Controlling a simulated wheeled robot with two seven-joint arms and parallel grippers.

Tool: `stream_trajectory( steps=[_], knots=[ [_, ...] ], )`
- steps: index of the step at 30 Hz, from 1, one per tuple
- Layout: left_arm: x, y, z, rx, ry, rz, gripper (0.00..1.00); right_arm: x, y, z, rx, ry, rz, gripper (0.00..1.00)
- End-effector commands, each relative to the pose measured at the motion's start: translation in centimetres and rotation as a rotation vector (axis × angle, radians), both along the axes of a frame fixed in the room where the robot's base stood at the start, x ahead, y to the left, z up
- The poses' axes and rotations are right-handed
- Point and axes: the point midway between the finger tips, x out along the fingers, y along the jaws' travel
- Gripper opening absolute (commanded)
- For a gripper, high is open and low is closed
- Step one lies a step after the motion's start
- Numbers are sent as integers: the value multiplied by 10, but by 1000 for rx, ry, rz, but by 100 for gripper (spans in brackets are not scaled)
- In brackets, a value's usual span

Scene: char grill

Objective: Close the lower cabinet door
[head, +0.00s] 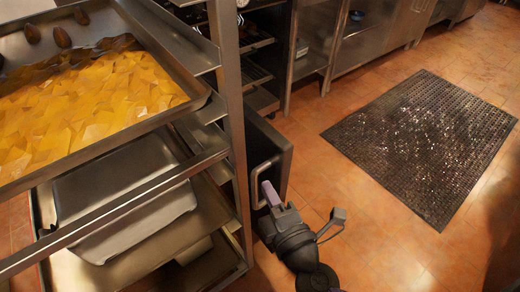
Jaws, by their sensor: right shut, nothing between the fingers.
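The lower cabinet door (270,137) is a dark panel with a pale metal bar handle (253,186). It stands swung out from the counter row, and the rack's post hides its left part. My right gripper (269,190) is at the handle, near the door's lower edge. Its pale purple finger shows close beside the handle bar; I cannot tell whether they touch. The gripper is shut and empty. My left gripper is not in view.
A metal rack (230,95) with trays fills the left side, close to the door. The top tray (150,124) holds yellow-orange pieces. Steel cabinets (370,45) run along the back. A black perforated mat (425,140) lies on the open tiled floor to the right.

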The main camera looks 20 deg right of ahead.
Motion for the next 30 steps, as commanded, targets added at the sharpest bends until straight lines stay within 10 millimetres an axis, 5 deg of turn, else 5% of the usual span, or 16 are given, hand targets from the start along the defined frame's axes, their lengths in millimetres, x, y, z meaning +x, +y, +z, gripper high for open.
stream_trajectory(
  steps=[13, 21, 30],
  knots=[
    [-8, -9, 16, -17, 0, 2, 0, 94, 9, 2, 2, 1, -1, 0],
    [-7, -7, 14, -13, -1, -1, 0, 105, -25, 0, 1, 4, -2, 0],
    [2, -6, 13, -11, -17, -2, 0, 106, -29, 0, 3, 4, -1, 0]
  ],
)
